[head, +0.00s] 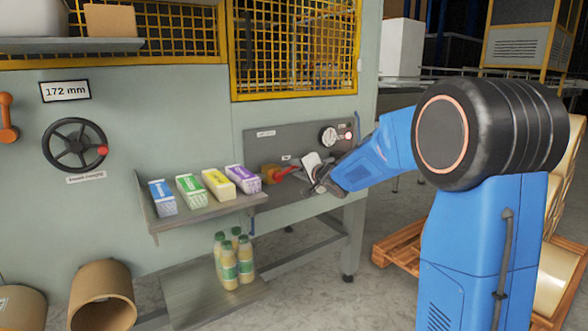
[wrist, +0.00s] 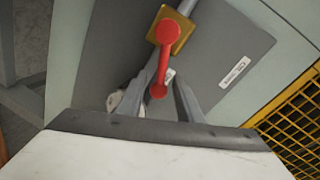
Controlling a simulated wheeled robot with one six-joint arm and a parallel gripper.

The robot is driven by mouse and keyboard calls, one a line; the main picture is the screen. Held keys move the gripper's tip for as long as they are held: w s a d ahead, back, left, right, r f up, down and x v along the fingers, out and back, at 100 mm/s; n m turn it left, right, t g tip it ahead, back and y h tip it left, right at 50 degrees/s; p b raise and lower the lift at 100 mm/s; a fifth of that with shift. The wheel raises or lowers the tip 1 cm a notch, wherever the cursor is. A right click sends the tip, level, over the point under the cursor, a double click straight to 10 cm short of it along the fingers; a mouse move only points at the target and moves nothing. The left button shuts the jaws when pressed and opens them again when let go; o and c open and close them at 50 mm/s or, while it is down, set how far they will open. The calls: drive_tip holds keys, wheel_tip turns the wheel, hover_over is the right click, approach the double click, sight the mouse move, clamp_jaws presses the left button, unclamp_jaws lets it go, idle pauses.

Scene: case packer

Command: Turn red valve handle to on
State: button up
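The red valve handle (wrist: 161,60) is a red lever with round ends, mounted on a brass-coloured square block (wrist: 181,27) in the wrist view. Its free end lies between the two fingers of my gripper (wrist: 158,95) in that picture. The fingers stand apart with gaps on both sides of the handle, so my gripper looks open. In the head view the red handle (head: 286,173) points to the right from the brass block (head: 270,172). My gripper (head: 312,178) is just right of it there. Whether a finger touches the handle cannot be told.
A shelf (head: 205,219) with several coloured cartons is to the left, with bottles (head: 229,267) below. A handwheel (head: 75,145) is further left. A yellow mesh guard (wrist: 292,126) lies at the right.

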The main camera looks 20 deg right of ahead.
drive_tip(key=v, duration=1.4)
drive_tip(key=shift+s+d+r, duration=0.2)
